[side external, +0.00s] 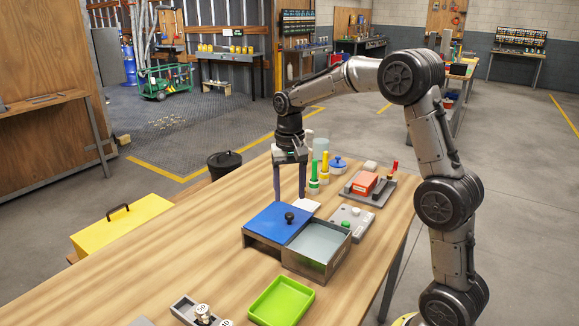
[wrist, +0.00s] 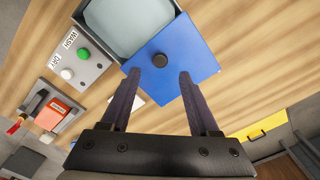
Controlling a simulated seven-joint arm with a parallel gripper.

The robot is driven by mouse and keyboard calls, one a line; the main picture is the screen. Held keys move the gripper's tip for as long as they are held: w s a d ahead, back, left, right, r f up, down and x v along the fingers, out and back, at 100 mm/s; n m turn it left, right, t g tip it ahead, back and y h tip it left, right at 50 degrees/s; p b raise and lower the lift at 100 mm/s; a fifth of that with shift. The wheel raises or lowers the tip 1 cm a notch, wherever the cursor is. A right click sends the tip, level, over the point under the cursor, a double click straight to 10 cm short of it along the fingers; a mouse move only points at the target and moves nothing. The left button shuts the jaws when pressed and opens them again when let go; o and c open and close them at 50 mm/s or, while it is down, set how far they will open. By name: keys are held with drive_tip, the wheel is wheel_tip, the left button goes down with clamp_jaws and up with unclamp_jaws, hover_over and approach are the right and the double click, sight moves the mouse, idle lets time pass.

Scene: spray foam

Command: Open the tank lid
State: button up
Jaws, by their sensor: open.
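The tank (side external: 318,266) is a grey box on the wooden table. Its blue lid (side external: 268,222) lies over the left part, and the right part is uncovered, showing a pale grey-blue inside. A black knob (side external: 289,217) stands on the lid near the edge by the uncovered part. In the wrist view the blue lid (wrist: 188,72) and its knob (wrist: 160,60) show just beyond my fingertips. My gripper (side external: 290,196) is open and empty, pointing down behind the lid. In the wrist view my gripper (wrist: 159,74) has its fingers apart, with the knob between their lines.
A grey panel (side external: 351,222) with a green button stands right of the tank. A green tray (side external: 282,300) lies in front. Green-topped bottles (side external: 319,172) and a red block device (side external: 366,184) stand behind. A yellow box (side external: 121,225) is at left.

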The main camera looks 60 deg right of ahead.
sight(289, 215)
wheel_tip(289, 215, up, 8)
idle(0.4)
drive_tip(key=s+a+r+n+t, duration=0.3)
drive_tip(key=s+a+r, duration=0.55)
drive_tip(key=s, duration=0.35)
drive_tip(key=s+a+f+n+t, duration=0.2)
drive_tip(key=s+a+f+n, duration=0.2)
drive_tip(key=s+f, duration=0.7)
drive_tip(key=shift+s+n+t, duration=0.3)
drive_tip(key=shift+s+n, duration=0.4)
drive_tip(key=shift+n, duration=0.3)
